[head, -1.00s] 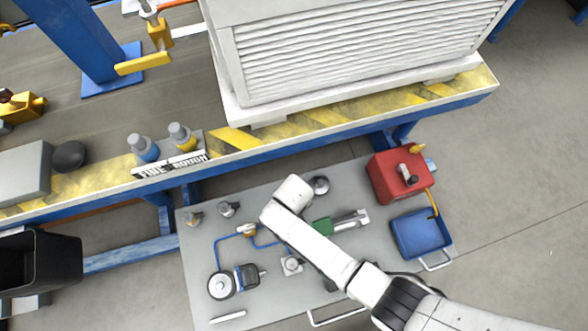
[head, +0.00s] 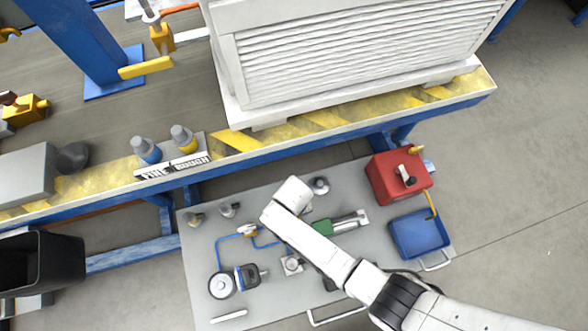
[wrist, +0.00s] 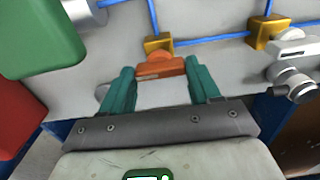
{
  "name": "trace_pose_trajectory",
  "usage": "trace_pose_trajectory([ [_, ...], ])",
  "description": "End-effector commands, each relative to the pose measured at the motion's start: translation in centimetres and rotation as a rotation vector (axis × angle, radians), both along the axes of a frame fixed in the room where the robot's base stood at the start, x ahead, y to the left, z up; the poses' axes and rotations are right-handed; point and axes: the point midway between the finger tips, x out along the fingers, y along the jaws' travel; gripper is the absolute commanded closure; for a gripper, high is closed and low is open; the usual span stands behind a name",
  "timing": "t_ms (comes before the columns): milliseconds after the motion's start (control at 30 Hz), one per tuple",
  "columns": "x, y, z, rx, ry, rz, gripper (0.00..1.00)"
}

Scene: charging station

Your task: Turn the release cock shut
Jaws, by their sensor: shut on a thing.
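In the wrist view, an orange handle (wrist: 160,65) sits on a small brass cock body (wrist: 157,43) in the blue line, and this looks like the release cock. My gripper (wrist: 161,72) has its teal fingers on either side of the orange handle and is shut on it. The handle lies crosswise between the fingers, roughly square to the blue line passing through the brass body. In the head view, my wrist hides the fingers and this cock.
A green block (wrist: 38,35) is at left. A red can (head: 398,177) and blue tray (head: 418,233) stand on the grey panel's right.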

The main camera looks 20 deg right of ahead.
Motion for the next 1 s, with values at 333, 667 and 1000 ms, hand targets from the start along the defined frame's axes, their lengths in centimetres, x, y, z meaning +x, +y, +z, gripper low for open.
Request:
trace_pose_trajectory([
  [333, 0.0, 0.0, 0.0, 0.001, -0.001, -0.002, 0.20],
  [667, 0.0, 0.0, 0.1, 0.001, -0.001, 0.000, 0.13],
  [1000, 0.0, 0.0, 5.3, 0.002, -0.003, 0.000, 0.13],
])
